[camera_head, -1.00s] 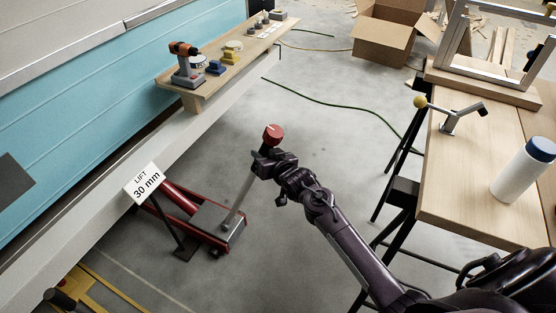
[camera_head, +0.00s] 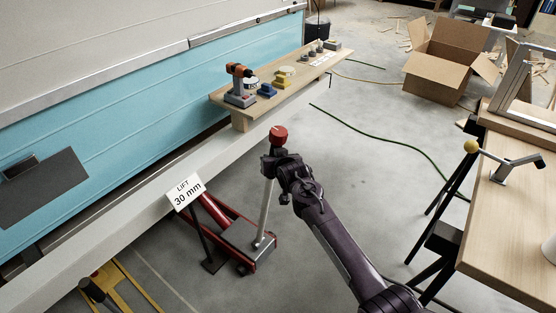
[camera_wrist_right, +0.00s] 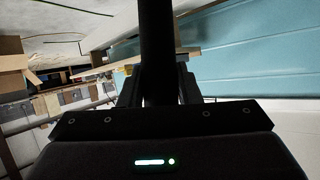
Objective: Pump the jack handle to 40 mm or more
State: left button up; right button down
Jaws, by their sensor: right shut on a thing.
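The red floor jack (camera_head: 232,232) stands on the floor beside the camper's lower edge. Its grey handle (camera_head: 265,212) rises nearly upright and ends in a red knob (camera_head: 278,135). A white sign (camera_head: 186,191) by the jack reads "LIFT 30 mm". My right gripper (camera_head: 275,160) is shut on the handle just below the knob. In the right wrist view the handle shows as a dark bar (camera_wrist_right: 157,50) running up between the fingers. My left gripper is not in view.
A wooden shelf (camera_head: 300,85) along the camper holds a drill (camera_head: 240,85) and small items. A wooden workbench (camera_head: 510,220) stands at right. A cardboard box (camera_head: 445,65) sits behind.

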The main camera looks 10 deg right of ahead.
jog(key=shift+w+a+r, duration=0.2)
jog(key=shift+a+r, duration=0.1)
jog(key=shift+r, duration=0.25)
jog(key=c, duration=1.3)
grip_release()
jog(key=shift+w+a, duration=0.1)
jog(key=shift+o, duration=1.2)
jog(key=shift+w+a+f, duration=0.1)
jog(key=shift+w+f, duration=0.05)
jog(key=shift+f, duration=0.05)
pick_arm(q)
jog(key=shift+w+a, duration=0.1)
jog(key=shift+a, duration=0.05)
pick_arm(e)
jog(key=shift+s, duration=0.3)
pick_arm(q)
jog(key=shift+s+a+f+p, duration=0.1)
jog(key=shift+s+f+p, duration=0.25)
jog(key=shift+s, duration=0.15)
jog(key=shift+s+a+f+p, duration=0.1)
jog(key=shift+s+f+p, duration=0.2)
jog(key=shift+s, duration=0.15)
pick_arm(e)
jog(key=v, duration=0.7)
jog(key=shift+s, duration=0.15)
